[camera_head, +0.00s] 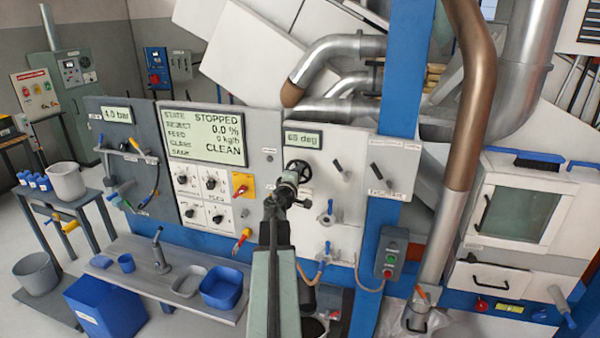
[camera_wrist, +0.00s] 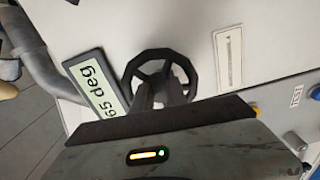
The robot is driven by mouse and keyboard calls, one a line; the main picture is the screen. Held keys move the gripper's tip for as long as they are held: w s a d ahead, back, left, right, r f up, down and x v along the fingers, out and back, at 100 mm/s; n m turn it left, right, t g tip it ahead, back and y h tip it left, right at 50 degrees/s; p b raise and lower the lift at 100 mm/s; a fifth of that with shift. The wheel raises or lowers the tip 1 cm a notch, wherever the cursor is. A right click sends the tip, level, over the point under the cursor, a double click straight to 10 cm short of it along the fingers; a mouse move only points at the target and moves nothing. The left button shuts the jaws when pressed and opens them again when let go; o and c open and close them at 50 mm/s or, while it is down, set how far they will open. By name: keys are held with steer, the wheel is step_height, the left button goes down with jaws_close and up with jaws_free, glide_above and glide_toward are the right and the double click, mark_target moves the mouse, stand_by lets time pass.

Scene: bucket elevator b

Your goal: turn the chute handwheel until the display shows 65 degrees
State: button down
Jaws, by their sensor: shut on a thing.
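The chute handwheel (camera_head: 300,163) is a small black wheel on the white panel right of the large screen. It also shows in the wrist view (camera_wrist: 160,54), upper middle. The small display (camera_head: 303,139) is just above the wheel; in the wrist view the display (camera_wrist: 96,92) lies tilted left of the wheel and reads 65 deg. My gripper (camera_head: 291,180) is at the wheel, its dark fingers (camera_wrist: 160,92) shut on the wheel's middle. The gripper body hides the wheel's lower part in the wrist view.
The large screen (camera_head: 202,135) reads STOPPED and CLEAN. A yellow plate with a red switch (camera_head: 243,186) sits left of the wheel. A blue-handled valve (camera_head: 327,216) and a black lever (camera_head: 340,168) sit to its right. A curved pipe end (camera_head: 292,92) hangs above.

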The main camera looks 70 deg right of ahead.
steer(key=shift+a+f+n, duration=0.1)
steer(key=shift+n, duration=0.8)
stand_by(0.9)
steer(key=c, duration=1.6)
jaws_free()
steer(key=shift+w, duration=0.1)
steer(key=a, duration=0.8)
steer(key=shift+s, duration=0.25)
steer(key=shift+d, duration=0.1)
